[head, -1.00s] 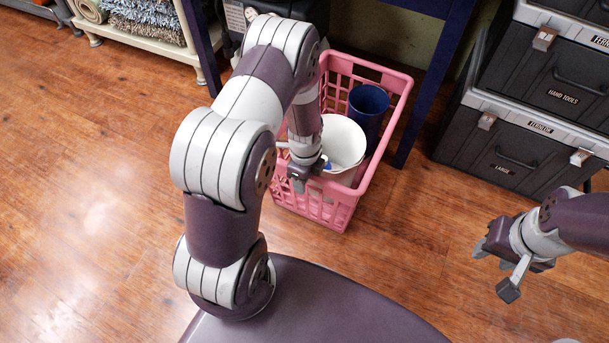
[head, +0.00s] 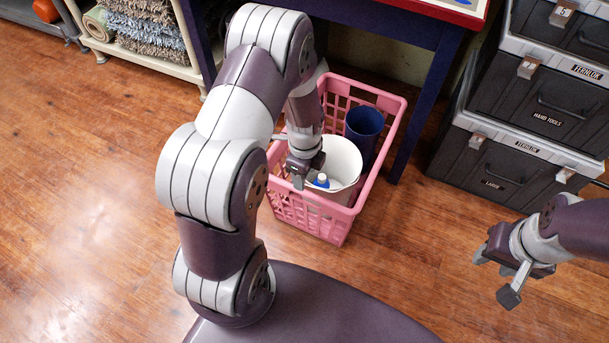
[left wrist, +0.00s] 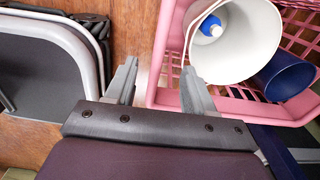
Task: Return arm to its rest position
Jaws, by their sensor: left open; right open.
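My left arm reaches over a pink slatted basket (head: 395,120). Its gripper (head: 302,178) is by the basket's near left side, beside a white bucket (head: 345,155). One finger is over the wood floor, the other over the basket's rim (left wrist: 165,40). A blue-capped white item (head: 321,181) is in the bucket; its cap also shows in the left wrist view (left wrist: 211,26). My right gripper (head: 495,275) is open and empty over the floor at right.
A dark blue cup (head: 363,130) stands in the basket behind the bucket. A blue table (head: 400,35) stands behind the basket, one leg close to its right side. Stacked black toolboxes (head: 540,110) stand at right. The floor at left (head: 90,200) is clear.

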